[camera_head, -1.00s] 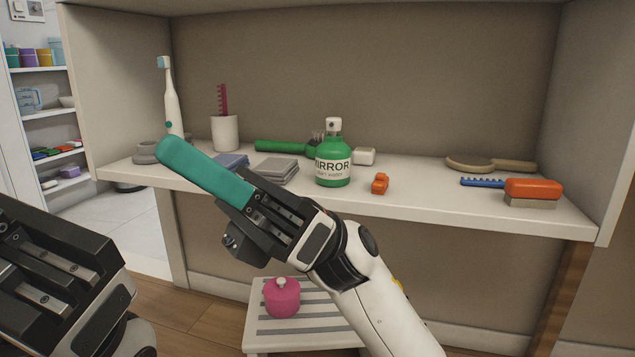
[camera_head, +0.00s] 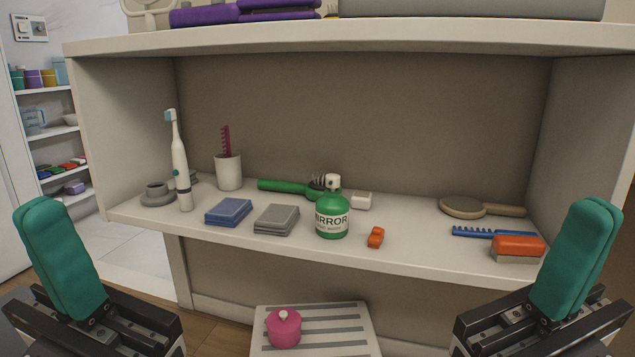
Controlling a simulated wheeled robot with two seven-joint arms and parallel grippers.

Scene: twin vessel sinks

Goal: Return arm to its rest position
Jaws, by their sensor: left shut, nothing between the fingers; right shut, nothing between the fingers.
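My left gripper (camera_head: 62,258) is at the lower left of the head view, its teal fingers pressed together and pointing up, with nothing between them. My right gripper (camera_head: 578,260) is at the lower right, also shut and empty, teal fingers pointing up. Both stand in front of the shelf, apart from each other, at about the same height. My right gripper's fingertips overlap the shelf's right side in the picture; I see no contact.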

